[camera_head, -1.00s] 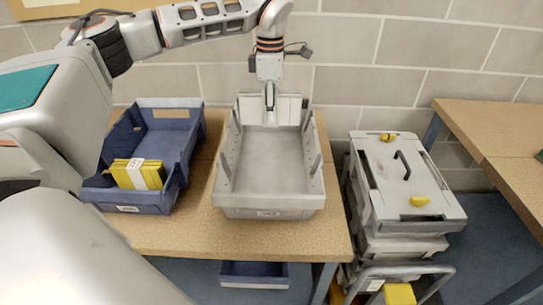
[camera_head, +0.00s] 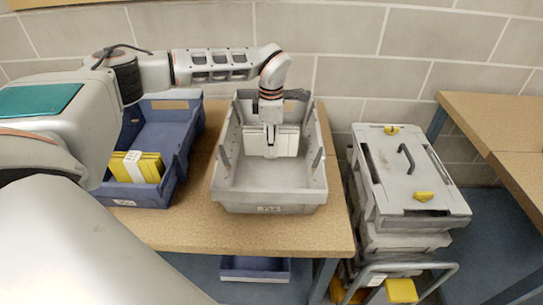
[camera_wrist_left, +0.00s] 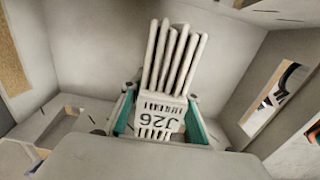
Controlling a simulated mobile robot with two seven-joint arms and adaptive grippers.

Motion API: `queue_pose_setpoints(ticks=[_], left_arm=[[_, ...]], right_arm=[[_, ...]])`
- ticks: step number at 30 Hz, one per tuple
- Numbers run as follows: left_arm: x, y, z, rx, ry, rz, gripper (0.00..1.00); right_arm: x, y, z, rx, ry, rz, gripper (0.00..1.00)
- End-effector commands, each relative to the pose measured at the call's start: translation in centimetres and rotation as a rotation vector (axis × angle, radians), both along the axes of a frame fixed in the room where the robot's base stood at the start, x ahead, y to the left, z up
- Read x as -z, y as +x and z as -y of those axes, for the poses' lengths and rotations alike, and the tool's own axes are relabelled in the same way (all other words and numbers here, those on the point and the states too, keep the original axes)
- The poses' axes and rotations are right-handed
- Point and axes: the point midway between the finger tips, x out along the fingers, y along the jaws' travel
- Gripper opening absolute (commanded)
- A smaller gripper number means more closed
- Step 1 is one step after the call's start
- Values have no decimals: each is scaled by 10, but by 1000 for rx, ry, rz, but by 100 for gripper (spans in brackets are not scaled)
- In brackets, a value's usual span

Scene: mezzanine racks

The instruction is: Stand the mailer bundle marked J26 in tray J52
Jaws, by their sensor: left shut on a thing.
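The white mailer bundle (camera_head: 288,143) is upright inside the back part of the grey tray (camera_head: 268,208). In the left wrist view its label reads J26 (camera_wrist_left: 158,121), upside down, with several pale mailers fanned above it. My left gripper (camera_head: 270,137) points down from above and is shut on the bundle; its green-edged fingers show on both sides of the label in the wrist view. I cannot tell whether the bundle touches the tray floor. The grey tray's front label is too small to read. My right gripper is not in view.
A blue tray (camera_head: 180,187) left of the grey one holds a yellow mailer bundle (camera_head: 137,168). Both trays stand on a wooden bench (camera_head: 240,235). A stack of grey lidded boxes (camera_head: 408,180) stands at right. Another blue tray (camera_head: 254,275) sits below. The grey tray's front half is empty.

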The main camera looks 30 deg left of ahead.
Motion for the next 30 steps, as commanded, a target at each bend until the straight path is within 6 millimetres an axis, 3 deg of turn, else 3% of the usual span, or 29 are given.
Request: queue_pose_setpoints(ticks=[5,13,25,26,27,30], left_arm=[[10,0,0,0,0,1,8],[45,0,0,0,0,0,8],[49,0,0,0,0,1,8],[49,0,0,0,0,1,36],[49,0,0,0,0,1,46],[49,0,0,0,0,1,47]], right_arm=[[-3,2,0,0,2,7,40],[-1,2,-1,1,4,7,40],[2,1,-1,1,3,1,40],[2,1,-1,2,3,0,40],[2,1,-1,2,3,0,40],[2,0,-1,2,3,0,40]])
